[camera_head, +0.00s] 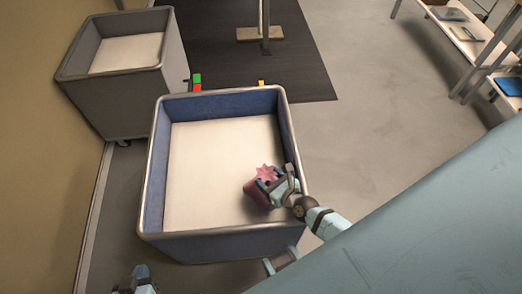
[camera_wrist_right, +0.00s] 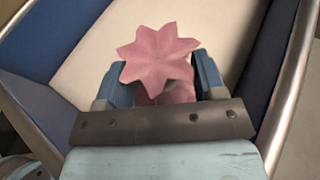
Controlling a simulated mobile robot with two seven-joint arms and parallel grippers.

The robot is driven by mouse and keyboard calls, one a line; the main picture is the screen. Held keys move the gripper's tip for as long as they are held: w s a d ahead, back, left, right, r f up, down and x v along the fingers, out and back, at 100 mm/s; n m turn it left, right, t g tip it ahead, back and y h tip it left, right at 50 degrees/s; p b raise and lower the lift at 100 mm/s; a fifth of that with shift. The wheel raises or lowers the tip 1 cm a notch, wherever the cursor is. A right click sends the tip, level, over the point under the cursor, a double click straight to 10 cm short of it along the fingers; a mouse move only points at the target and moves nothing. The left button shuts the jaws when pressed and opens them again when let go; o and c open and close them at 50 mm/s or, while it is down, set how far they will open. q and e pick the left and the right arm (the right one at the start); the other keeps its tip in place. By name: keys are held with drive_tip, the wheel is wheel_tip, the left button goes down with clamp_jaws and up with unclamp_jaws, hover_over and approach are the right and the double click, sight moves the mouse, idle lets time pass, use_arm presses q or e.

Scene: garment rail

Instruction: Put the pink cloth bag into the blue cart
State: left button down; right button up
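The blue cart (camera_head: 152,190) stands in front of me with a pale, empty floor inside; its blue wall also shows in the right wrist view (camera_wrist_right: 50,42). My right gripper (camera_head: 267,184) is over the front right part of the cart, inside its rim. It is shut on the pink cloth bag (camera_head: 257,194), whose star-shaped gathered top sticks out between the fingers in the right wrist view (camera_wrist_right: 158,58). I cannot tell how far the bag is above the cart floor. My left gripper (camera_head: 138,275) is at the bottom left edge, outside the cart, and its fingers are not clear.
A grey cart (camera_head: 120,85) stands at the back left by the tan wall. A rail post on a wooden foot (camera_head: 260,33) stands on a dark mat behind. Shelves (camera_head: 470,45) with folded items are at the far right. The floor right of the cart is clear.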

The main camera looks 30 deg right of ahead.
drive_tip(key=shift+s+r, duration=0.2)
drive_tip(key=shift+s, duration=0.05)
drive_tip(key=o, duration=0.7)
drive_tip(key=shift+o, duration=0.2)
drive_tip(key=v, duration=1.3)
drive_tip(key=shift+s, duration=0.4)
drive_tip(key=shift+d+r, duration=0.1)
drive_tip(key=shift+r, duration=0.05)
